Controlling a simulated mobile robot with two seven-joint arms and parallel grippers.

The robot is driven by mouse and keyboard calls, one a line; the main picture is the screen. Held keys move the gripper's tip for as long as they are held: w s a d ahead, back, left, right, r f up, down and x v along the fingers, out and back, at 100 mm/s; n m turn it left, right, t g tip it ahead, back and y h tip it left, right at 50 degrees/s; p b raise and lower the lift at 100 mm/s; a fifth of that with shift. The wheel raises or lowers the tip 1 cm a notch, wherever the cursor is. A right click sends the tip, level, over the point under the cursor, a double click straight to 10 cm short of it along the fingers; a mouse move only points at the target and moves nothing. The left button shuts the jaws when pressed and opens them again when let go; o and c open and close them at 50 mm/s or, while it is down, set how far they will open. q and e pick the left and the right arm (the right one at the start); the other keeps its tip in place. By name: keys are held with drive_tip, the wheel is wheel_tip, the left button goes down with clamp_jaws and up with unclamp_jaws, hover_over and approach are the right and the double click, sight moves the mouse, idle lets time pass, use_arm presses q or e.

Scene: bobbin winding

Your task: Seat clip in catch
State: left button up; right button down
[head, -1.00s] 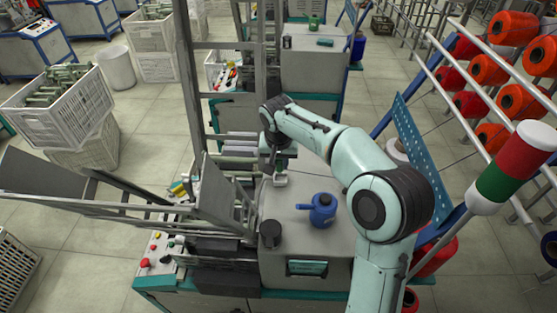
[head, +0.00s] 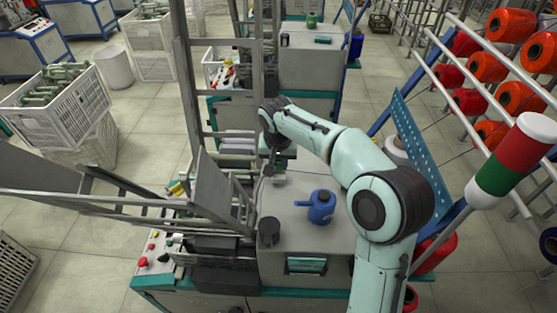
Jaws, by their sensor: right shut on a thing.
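My right arm reaches in from the lower right, over the grey top of the winding machine (head: 300,240). My right gripper (head: 272,172) points down at the left side of the machine top, beside the winding heads. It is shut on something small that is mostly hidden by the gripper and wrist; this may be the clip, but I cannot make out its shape. The catch cannot be told apart among the machine parts. My left gripper is not in view.
A blue oil can (head: 321,207) and a dark round knob (head: 268,231) stand on the machine top. A metal frame (head: 215,190) rises at the left. Red yarn cones (head: 515,97) hang on a rack at the right, behind a red-green-white lamp (head: 505,170).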

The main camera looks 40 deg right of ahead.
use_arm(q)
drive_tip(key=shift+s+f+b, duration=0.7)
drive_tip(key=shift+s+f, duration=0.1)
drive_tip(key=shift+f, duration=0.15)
use_arm(e)
drive_tip(key=shift+f, duration=1.5)
drive_tip(key=c, duration=0.9)
unclamp_jaws()
drive_tip(key=shift+o, duration=0.2)
drive_tip(key=shift+r, duration=0.1)
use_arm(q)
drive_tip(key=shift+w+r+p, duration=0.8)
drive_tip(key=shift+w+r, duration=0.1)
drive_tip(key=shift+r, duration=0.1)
use_arm(e)
drive_tip(key=v, duration=1.3)
drive_tip(key=shift+a+r, duration=0.1)
drive_tip(key=shift+r, duration=0.05)
